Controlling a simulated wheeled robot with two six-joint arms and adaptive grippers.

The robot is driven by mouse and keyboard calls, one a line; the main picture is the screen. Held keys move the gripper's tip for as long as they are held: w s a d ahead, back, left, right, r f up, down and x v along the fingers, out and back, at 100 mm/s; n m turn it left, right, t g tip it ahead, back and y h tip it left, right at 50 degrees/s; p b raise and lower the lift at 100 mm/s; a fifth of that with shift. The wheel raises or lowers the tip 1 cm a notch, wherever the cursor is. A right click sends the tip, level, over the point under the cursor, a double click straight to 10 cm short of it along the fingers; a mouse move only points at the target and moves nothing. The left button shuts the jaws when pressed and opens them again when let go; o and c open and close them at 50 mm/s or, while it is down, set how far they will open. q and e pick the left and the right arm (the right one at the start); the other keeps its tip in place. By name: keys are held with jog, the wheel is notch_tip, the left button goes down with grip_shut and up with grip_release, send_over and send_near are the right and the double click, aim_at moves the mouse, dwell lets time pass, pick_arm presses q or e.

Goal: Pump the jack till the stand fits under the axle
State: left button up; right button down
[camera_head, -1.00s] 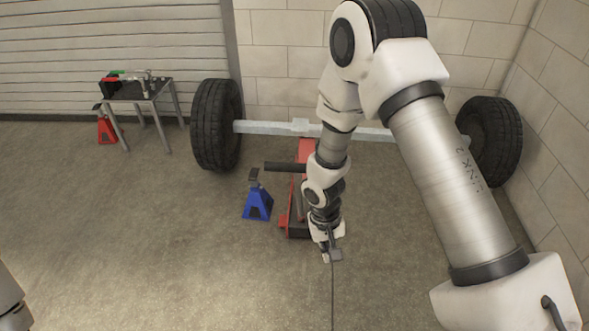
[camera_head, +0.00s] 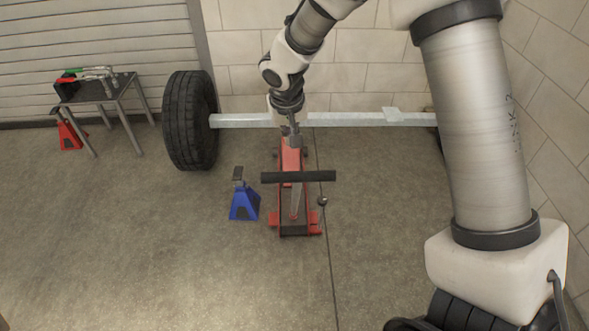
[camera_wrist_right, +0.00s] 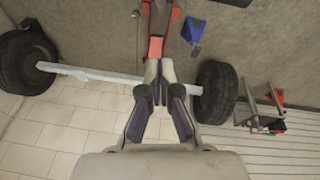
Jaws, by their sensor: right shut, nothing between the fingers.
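The red floor jack (camera_head: 285,215) stands on the floor with its front end toward the axle and its black crossbar handle (camera_head: 320,176) above its near part. The pale axle (camera_head: 345,118) crosses behind it. The blue jack stand (camera_head: 245,203) is upright on the floor left of the jack, in front of the axle. My right gripper (camera_head: 292,144) is shut and empty over the jack's far end, beside the axle. It hides part of both; contact cannot be told. In the right wrist view my gripper (camera_wrist_right: 160,84) points at the red jack (camera_wrist_right: 157,20), with the blue stand (camera_wrist_right: 193,30) beside it.
The left wheel (camera_head: 190,120) is in full view; my arm hides most of the right one. A small table (camera_head: 105,92) with tools stands at the left, a red stand (camera_head: 70,134) beside it. A thin knobbed rod (camera_head: 322,202) is right of the jack. Floor in front is clear.

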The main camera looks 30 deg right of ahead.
jog(key=f, duration=0.3)
jog(key=f+b, duration=0.1)
jog(key=f, duration=0.7)
jog(key=shift+s+d+b, duration=0.25)
jog(key=shift+d+b, duration=0.1)
jog(key=shift+s+a, duration=0.15)
jog(key=shift+s, duration=0.25)
jog(key=shift+w, duration=0.15)
